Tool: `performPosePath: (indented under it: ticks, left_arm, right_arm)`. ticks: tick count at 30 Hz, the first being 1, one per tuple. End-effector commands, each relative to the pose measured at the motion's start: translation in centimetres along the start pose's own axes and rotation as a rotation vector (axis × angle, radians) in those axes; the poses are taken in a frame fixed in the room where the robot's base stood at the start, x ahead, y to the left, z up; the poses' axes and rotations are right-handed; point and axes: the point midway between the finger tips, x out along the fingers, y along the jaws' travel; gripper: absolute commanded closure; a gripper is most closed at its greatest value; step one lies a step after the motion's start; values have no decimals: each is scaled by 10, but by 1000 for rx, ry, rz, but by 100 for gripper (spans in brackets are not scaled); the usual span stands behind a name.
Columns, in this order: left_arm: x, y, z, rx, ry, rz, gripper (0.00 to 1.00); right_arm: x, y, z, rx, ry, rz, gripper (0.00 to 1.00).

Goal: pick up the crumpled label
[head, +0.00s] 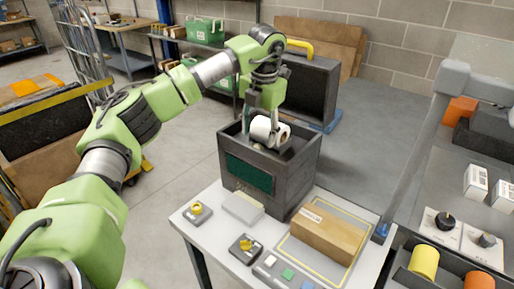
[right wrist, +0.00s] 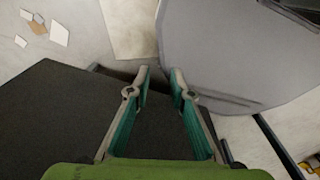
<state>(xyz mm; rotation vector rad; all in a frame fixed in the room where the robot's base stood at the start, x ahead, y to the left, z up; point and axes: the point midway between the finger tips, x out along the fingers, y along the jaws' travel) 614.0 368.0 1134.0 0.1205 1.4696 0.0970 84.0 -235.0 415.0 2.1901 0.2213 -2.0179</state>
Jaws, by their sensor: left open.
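No crumpled label can be made out for certain. In the head view my left gripper (head: 264,140) points down into the top of a dark grey bin (head: 295,180) with a green panel. Its fingers are apart. A white roll (head: 262,130) with a brownish core shows between or just behind the fingers; I cannot tell whether they touch it. The bottom of the bin is mostly hidden. In the right wrist view my right gripper (right wrist: 159,88) is open with nothing between its fingertips. Small white and tan flat pieces (right wrist: 40,27) lie at the upper left there.
The bin stands on a white table (head: 205,228) with a cardboard box (head: 322,233), a grey block (head: 243,207) and small yellow-topped items. A grey post rises at the right, beside a tray (head: 400,270) with yellow and orange rolls.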

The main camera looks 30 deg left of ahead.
Motion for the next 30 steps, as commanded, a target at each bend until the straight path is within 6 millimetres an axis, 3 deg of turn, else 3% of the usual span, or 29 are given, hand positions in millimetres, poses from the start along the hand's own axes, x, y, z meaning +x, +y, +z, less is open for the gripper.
performPosePath:
  ticks: [3, 9, 17, 21, 30]
  left_arm:
    - [15, 1, -4, -1, 7, 2, 50]
    - [41, -1, -4, -1, 3, 0, 50]
    - [46, -1, -4, -1, 1, 0, 50]
    - [46, -1, -4, -1, 1, 0, 78]
    - [46, -1, -4, -1, 2, 0, 78]
  right_arm:
    - [-14, 2, -15, 0, 21, 2, 79]
    - [-22, 2, -15, 0, 21, 2, 79]
    - [-21, 1, -7, 0, 9, 1, 79]
    - [-21, 1, -5, 0, 6, 1, 79]
    - [-21, 1, -5, 0, 6, 1, 79]
